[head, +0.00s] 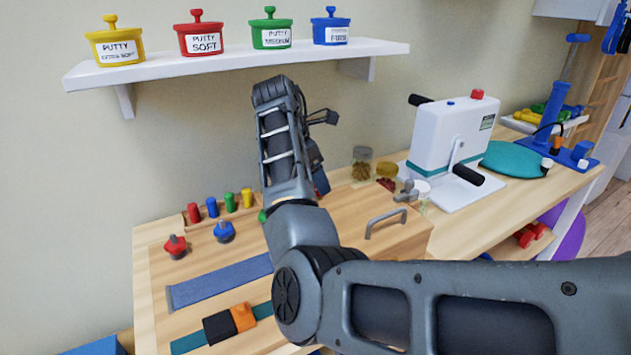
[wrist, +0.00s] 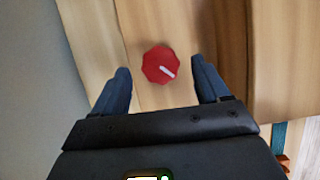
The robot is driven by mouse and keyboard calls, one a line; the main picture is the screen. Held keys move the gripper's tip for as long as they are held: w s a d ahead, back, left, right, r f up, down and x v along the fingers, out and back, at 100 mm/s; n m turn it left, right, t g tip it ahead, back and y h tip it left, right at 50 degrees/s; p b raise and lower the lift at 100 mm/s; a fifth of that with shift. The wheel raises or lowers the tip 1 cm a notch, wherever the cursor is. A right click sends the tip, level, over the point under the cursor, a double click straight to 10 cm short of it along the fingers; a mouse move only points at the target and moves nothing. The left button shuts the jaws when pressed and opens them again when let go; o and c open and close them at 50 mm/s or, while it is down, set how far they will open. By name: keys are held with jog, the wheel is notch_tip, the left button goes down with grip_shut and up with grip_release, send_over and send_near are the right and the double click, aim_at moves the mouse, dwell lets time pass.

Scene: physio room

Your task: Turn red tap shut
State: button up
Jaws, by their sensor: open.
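The red tap (wrist: 160,66) is an eight-sided red knob with a white pointer line slanting down to the right, on light wood in the wrist view. My gripper (wrist: 160,65) is open, with one dark blue-grey finger on each side of it. Gaps show between knob and fingers, and I see no contact. How far the fingertips reach down beside it is hard to tell. In the head view my arm hides most of the gripper and I cannot make out this knob there.
A red knob (head: 175,246) and a blue knob (head: 224,232) stand on the bench at left, with coloured pegs (head: 229,202) behind. A putty shelf (head: 240,62) hangs above. Jars (head: 362,160) and a white crank machine (head: 455,135) stand right of my arm.

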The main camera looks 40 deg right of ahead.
jog(key=shift+x, duration=1)
jog(key=c, duration=1)
